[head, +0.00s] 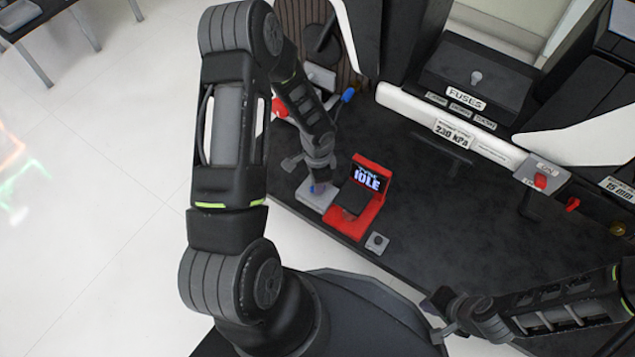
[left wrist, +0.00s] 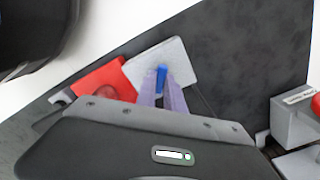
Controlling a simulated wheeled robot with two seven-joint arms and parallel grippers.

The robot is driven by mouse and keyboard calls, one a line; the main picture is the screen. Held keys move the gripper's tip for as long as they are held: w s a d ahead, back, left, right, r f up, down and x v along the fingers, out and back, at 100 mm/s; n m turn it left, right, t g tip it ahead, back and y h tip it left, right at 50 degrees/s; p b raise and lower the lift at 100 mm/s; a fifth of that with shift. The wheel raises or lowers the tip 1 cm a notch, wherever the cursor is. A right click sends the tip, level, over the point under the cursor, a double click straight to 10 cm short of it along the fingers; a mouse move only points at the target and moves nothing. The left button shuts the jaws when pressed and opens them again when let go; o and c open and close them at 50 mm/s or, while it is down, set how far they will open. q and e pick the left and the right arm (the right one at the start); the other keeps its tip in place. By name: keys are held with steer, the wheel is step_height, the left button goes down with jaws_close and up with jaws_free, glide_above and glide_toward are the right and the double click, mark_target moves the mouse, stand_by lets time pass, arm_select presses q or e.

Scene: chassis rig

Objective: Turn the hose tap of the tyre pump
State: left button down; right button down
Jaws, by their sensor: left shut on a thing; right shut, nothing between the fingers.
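The tyre pump (head: 370,208) is a red unit with a dark screen reading IDLE, standing near the bench's left edge. Its hose tap has a blue handle (left wrist: 161,78) on a light grey plate (left wrist: 178,58) beside the red body. In the head view the grey plate (head: 313,198) is left of the pump, partly covered by my left gripper (head: 319,186). That gripper points down and is shut on the blue handle, as its fingers (left wrist: 161,92) show in the left wrist view. My right gripper (head: 452,318) is shut and empty at the bench's near edge.
A small grey block with a round button (head: 377,242) sits in front of the pump. A black FUSES box (head: 475,80) and a pressure label (head: 453,134) are at the back. A grey box with a red knob (head: 541,180) stands at right.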

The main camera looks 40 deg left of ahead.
arm_select(q)
steer(key=c, duration=1.4)
jaws_free()
steer(key=shift+c, duration=0.2)
step_height(320, 180, up, 8)
steer(key=p, duration=0.3)
steer(key=shift+f, duration=0.1)
